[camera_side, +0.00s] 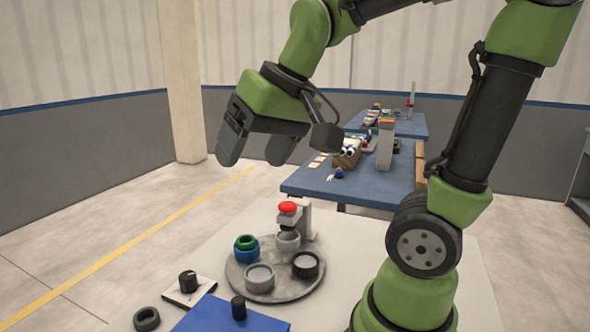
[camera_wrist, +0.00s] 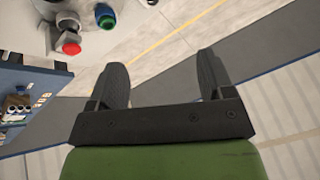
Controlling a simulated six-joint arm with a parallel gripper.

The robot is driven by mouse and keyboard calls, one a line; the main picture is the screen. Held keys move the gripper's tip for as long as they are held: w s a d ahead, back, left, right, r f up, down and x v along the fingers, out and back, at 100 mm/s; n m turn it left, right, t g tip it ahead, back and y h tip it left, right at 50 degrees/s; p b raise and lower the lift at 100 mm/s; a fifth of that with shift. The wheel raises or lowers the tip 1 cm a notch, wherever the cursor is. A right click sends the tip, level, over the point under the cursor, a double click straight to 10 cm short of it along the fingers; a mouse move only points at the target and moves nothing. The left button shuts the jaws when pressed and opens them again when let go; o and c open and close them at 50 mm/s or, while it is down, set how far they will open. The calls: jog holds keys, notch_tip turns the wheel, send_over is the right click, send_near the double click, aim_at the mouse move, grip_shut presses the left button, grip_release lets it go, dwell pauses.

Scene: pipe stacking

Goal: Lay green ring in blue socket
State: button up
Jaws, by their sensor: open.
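The green ring (camera_side: 245,242) sits on top of the blue socket (camera_side: 246,254) at the left back of the round grey plate. In the wrist view the green ring (camera_wrist: 106,20) and blue socket (camera_wrist: 104,8) show at the top edge, partly cut off. Whether the ring is fully seated cannot be told. My gripper (camera_side: 255,150) is open and empty, raised high above the table and well away from the ring. Its two spread fingers also show in the wrist view (camera_wrist: 162,78).
A black ring (camera_side: 147,319), a black knob (camera_side: 188,282) and a blue mat (camera_side: 215,317) lie in front. Blue tables (camera_side: 300,183) stand behind.

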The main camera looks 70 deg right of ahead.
jog(key=s+a+n+t+y, duration=0.1)
jog(key=s+a, duration=0.2)
jog(key=s, duration=0.4)
jog(key=shift+s+a+f+t, duration=0.15)
jog(key=shift+a+f+t, duration=0.15)
jog(key=shift+a+f, duration=0.05)
dwell(0.7)
